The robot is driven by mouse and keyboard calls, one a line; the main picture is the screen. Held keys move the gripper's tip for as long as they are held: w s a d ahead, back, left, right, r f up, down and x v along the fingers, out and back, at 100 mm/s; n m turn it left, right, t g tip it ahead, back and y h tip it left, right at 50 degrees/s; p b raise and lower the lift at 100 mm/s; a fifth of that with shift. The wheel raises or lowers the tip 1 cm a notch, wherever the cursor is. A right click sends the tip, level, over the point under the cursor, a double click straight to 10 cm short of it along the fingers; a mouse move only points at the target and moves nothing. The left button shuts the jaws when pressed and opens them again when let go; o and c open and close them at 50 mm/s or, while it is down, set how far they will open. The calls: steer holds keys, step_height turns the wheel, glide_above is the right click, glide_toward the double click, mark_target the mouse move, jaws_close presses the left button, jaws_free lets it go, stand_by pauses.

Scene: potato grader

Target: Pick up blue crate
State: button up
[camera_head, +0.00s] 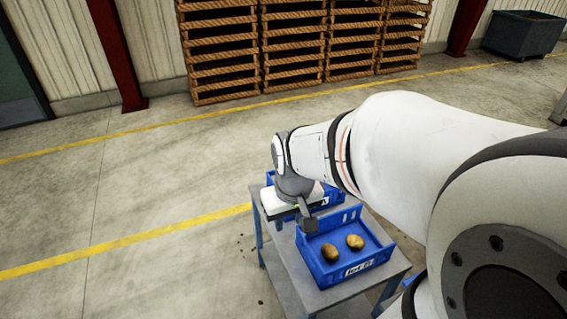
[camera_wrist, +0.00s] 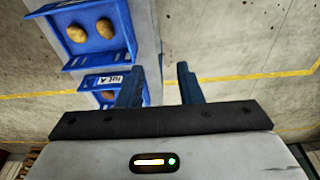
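Two blue crates stand on a grey table. The near blue crate (camera_head: 329,274) holds two potatoes and has a white label on its front; it also shows at the top left of the wrist view (camera_wrist: 84,49). The far blue crate (camera_head: 333,192) is partly hidden behind my gripper (camera_head: 308,222); in the wrist view its labelled wall (camera_wrist: 92,82) shows beside the left finger. My gripper is above the table by the two crates. In the wrist view its fingers (camera_wrist: 159,85) are apart, with nothing seen held between them.
The table (camera_head: 302,288) has a bare strip along its left edge. Potatoes (camera_head: 355,242) lie in the near crate. Pallet stacks (camera_head: 300,45) and a dark bin (camera_head: 522,35) stand by the wall. Open floor with yellow lines (camera_head: 120,250) lies left of the table.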

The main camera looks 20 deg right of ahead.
steer(key=w+d+f+g, duration=0.1)
steer(key=w+d+f, duration=0.35)
steer(key=f, duration=0.45)
steer(key=g, duration=0.1)
glide_above(310, 248)
step_height(310, 248, down, 12)
steer(key=shift+f, duration=4.1)
steer(key=shift+c, duration=0.4)
jaws_close()
